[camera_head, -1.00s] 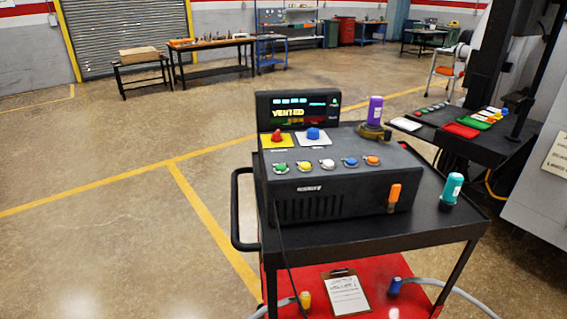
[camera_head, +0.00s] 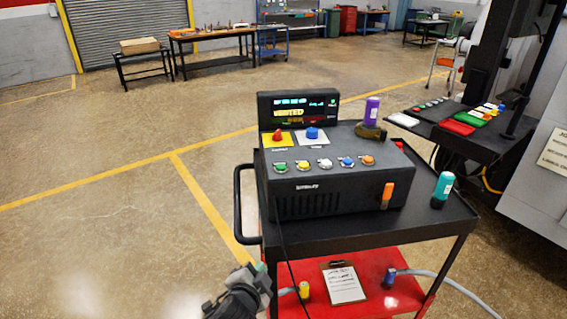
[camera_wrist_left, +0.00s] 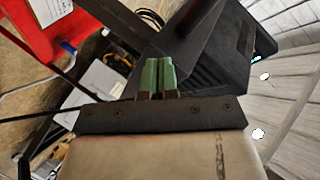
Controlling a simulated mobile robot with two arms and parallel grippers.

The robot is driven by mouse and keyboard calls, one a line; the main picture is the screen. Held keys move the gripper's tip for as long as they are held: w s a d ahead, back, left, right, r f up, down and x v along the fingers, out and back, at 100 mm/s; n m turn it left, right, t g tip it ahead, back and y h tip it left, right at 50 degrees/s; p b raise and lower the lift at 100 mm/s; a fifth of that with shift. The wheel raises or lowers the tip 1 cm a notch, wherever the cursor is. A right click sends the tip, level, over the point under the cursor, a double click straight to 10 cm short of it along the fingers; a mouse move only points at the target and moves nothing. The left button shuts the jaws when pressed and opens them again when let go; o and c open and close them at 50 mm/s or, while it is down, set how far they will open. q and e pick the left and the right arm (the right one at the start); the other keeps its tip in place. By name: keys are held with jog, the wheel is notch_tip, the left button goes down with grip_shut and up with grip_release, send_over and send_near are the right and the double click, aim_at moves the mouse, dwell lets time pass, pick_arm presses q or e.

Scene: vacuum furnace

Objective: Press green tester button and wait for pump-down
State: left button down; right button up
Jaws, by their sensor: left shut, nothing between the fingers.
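The black tester box (camera_head: 340,190) stands on the cart's top shelf. Its front row of buttons has the green button (camera_head: 280,167) at the left end, then yellow, white, blue and orange. The display (camera_head: 298,110) behind it shows lit text that seems to read VENTED. My left gripper (camera_head: 262,268) is low at the left front of the cart, apart from and below the buttons. In the left wrist view its green fingers (camera_wrist_left: 155,76) are together with nothing between them, and the dark tester box shows beyond. My right gripper is not in view.
The cart (camera_head: 440,222) has a handle (camera_head: 240,205) on its left. A red mushroom button (camera_head: 278,135) and blue knob (camera_head: 312,133) sit on the box. Purple (camera_head: 372,110), teal (camera_head: 443,188) and orange (camera_head: 387,195) items stand around it. A clipboard (camera_head: 344,284) lies on the red lower shelf (camera_head: 320,308).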

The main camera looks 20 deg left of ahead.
pick_arm(q)
jog(key=w+d+r+m+t+h, duration=0.1)
jog(key=w+d+r+m+h, duration=0.3)
jog(key=r+m, duration=0.35)
jog(key=w+d+r+m+t+h, duration=0.25)
jog(key=r+m+h, duration=0.25)
jog(key=r+m, duration=0.3)
jog(key=w+d+r+m+h, duration=0.2)
jog(key=d+r+m+h, duration=0.3)
jog(key=r, duration=0.4)
notch_tip(320, 180, up, 7)
jog(key=m+g+y+p, duration=0.1)
jog(key=m+g+y, duration=0.8)
jog(key=m, duration=1.3)
send_over(282, 167)
jog(key=shift+f+n+g+h, duration=0.1)
jog(key=shift+n+g+h, duration=0.15)
jog(key=shift+g+h, duration=0.1)
jog(key=shift+f, duration=0.1)
jog(key=shift+f+b, duration=2.7)
jog(key=shift+f, duration=1.65)
